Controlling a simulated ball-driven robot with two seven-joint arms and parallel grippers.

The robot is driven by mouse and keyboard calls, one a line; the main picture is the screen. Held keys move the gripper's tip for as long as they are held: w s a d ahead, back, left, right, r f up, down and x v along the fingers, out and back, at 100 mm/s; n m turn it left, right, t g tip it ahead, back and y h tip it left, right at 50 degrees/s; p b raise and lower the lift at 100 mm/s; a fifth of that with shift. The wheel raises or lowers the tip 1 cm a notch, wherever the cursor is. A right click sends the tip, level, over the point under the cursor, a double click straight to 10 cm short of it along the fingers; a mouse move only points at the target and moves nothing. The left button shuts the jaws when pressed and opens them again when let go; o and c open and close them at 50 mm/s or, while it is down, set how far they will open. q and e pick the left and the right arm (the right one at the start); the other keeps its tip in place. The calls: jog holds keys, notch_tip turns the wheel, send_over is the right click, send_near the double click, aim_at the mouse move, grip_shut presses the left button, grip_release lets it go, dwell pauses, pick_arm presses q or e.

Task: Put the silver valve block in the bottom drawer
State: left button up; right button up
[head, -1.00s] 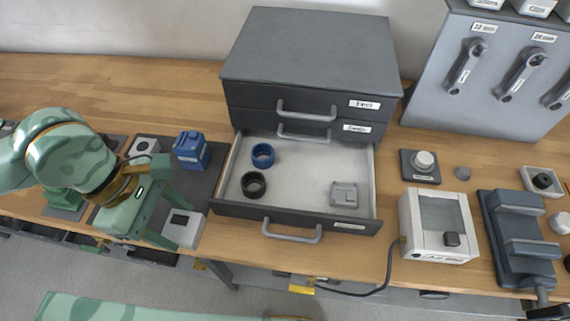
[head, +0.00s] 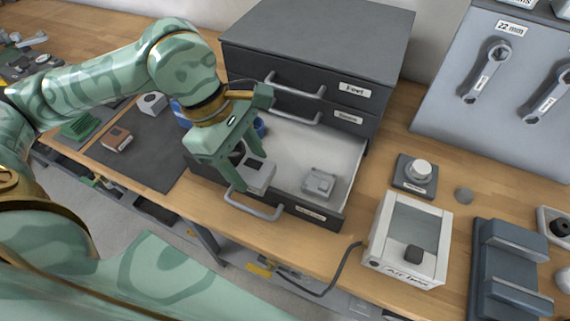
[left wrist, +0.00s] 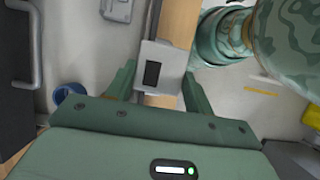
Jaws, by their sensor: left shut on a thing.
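My left gripper (head: 240,172) is shut on a silver block with a dark square window (head: 260,176). The block also shows between the fingers in the left wrist view (left wrist: 160,68). Gripper and block are over the front left part of the open bottom drawer (head: 335,198); I cannot tell the exact height. Inside the drawer lie another silver-grey block (head: 319,182), a blue ring (head: 260,127) partly hidden by my gripper, and a black ring, mostly hidden. My right gripper is not in view.
The drawers above, with handles (head: 295,86), are shut. A dark mat (head: 150,160) at left holds a brown block (head: 116,139) and a grey block (head: 152,104). A white glass-topped box (head: 408,240) stands right of the drawer. A wrench panel (head: 490,90) stands behind.

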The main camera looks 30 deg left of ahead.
pick_arm(q)
jog(key=w+f, duration=0.2)
jog(key=w, duration=0.1)
jog(key=w+f+b, duration=0.1)
jog(key=w+f, duration=0.3)
jog(key=w, duration=0.1)
jog(key=shift+w+d+f+b, duration=0.25)
jog(key=shift+w+b, duration=0.05)
jog(key=shift+w, duration=0.05)
jog(key=shift+w+f, duration=0.1)
jog(key=shift+f, duration=0.05)
jog(key=shift+w+f+b, duration=0.15)
jog(key=shift+f+b, duration=0.15)
jog(key=shift+f, duration=0.65)
jog(key=shift+w+f+b, duration=0.15)
jog(key=shift+f+b, duration=0.1)
jog(key=shift+f, duration=0.65)
jog(key=shift+f, duration=0.1)
jog(key=o, duration=1.2)
